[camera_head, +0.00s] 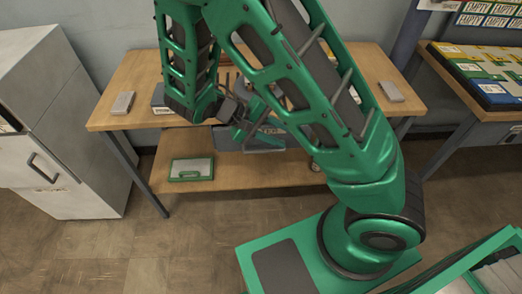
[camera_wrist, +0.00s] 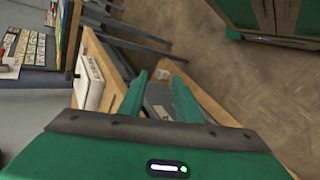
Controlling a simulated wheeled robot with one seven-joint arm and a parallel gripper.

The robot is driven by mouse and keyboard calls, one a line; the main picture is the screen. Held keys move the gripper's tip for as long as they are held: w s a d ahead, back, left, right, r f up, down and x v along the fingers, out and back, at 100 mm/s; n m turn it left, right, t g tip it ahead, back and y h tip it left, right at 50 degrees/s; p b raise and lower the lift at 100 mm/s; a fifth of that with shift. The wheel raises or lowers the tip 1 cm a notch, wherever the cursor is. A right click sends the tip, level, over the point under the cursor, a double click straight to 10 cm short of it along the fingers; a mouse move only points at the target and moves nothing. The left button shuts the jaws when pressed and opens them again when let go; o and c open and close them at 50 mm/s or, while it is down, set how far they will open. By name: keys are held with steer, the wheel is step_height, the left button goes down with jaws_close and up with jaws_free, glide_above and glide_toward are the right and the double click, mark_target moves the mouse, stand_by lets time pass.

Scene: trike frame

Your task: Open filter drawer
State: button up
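A dark grey box-like unit (camera_head: 238,146), perhaps holding the filter drawer, shows under the wooden table's top. My arm and gripper cover much of it, and I cannot make out a drawer front or handle. My gripper (camera_head: 258,134) is in front of this unit, near the table's front edge. In the wrist view my gripper (camera_wrist: 159,82) has its two green fingers apart. A dark grey surface (camera_wrist: 158,98) shows between and beyond them; contact cannot be seen.
The wooden table (camera_head: 120,90) has a lower shelf (camera_head: 235,183) bearing a green-framed panel (camera_head: 191,169). A white cabinet (camera_head: 70,130) stands left. A second table (camera_head: 460,100) with coloured trays stands right. Open floor (camera_head: 150,240) lies in front.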

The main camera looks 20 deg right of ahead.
mark_target(261, 151)
steer(key=a+f+n+t+h, duration=0.55)
steer(key=a+f+t, duration=0.4)
steer(key=a, duration=0.45)
steer(key=shift+n+y, duration=0.35)
steer(key=shift+n, duration=0.1)
steer(key=x, duration=1.1)
steer(key=shift+w+f, duration=0.25)
steer(key=shift+f, duration=0.2)
steer(key=shift+c, duration=0.4)
jaws_close()
